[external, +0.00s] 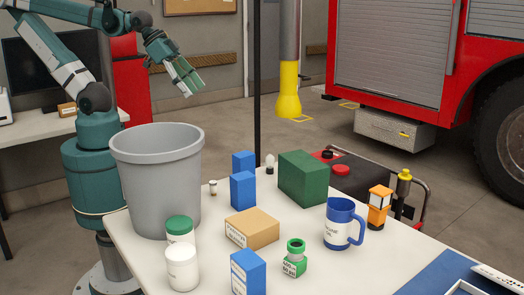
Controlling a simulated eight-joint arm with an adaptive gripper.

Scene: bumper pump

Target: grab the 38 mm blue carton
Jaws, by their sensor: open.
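Three blue cartons stand on the white table. One blue carton (243,162) is at the back, partly hidden by a second blue carton (243,190) just in front of it. A third blue carton (248,273), with a white label, stands at the front edge of the picture. I cannot tell from the picture which is the 38 mm one. My gripper (200,77) is open and empty, raised well above the table at the upper left, beyond the grey bin and apart from all the cartons.
A large grey bin (157,185) stands at the table's left. A tan box (252,228), a green box (303,177), a blue mug (340,222), a green-topped jar (180,229), a white jar (182,267) and a green fitting (295,258) crowd around the cartons.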

